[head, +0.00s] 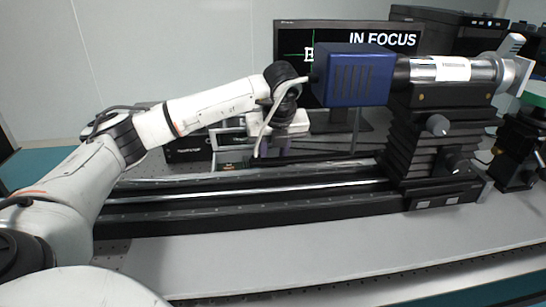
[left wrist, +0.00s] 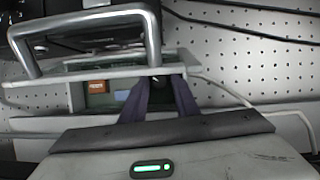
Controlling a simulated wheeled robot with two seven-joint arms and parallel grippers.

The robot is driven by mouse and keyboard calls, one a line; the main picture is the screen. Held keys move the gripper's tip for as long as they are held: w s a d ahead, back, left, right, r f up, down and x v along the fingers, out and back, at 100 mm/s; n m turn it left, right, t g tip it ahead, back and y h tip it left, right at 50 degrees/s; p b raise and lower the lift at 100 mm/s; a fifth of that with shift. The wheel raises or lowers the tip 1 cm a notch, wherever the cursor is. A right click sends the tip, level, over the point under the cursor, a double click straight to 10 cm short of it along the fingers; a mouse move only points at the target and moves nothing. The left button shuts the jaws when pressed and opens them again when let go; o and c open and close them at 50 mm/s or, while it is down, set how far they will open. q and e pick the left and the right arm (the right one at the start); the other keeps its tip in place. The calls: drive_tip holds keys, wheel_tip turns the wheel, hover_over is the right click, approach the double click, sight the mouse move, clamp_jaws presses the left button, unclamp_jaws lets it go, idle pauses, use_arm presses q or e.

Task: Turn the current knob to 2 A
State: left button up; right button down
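My left gripper (head: 272,148) points away from me at the bench's far side, in front of a small grey instrument (head: 232,140). In the left wrist view my left gripper (left wrist: 163,84) has its two dark purple fingers a small gap apart, with their tips at the instrument's front panel (left wrist: 78,98). An orange display (left wrist: 97,87) shows on the panel, left of the fingers. A dark patch lies between the fingertips; I cannot tell if it is the current knob or whether the fingers touch it. The knob's setting is not readable. My right gripper is not in view.
A grey metal handle (left wrist: 100,20) arches before the panel. A long black rail (head: 270,205) crosses the bench in front of the instrument. A blue camera box (head: 352,76) and black stage (head: 430,130) stand to the right. A monitor (head: 345,38) reads "IN FOCUS".

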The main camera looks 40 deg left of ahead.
use_arm(q)
clamp_jaws()
drive_tip(key=shift+f+m, duration=0.1)
drive_tip(key=shift+m, duration=0.3)
drive_tip(key=m, duration=0.1)
drive_tip(key=m+t+h+b, duration=0.1)
drive_tip(key=shift+s+a+m, duration=0.15)
drive_tip(key=shift+m, duration=0.25)
drive_tip(key=m, duration=0.2)
drive_tip(key=m+h+b, duration=0.1)
drive_tip(key=m, duration=0.2)
drive_tip(key=shift+a+t+h, duration=0.1)
drive_tip(key=shift+t+h, duration=0.2)
drive_tip(key=shift+t, duration=0.1)
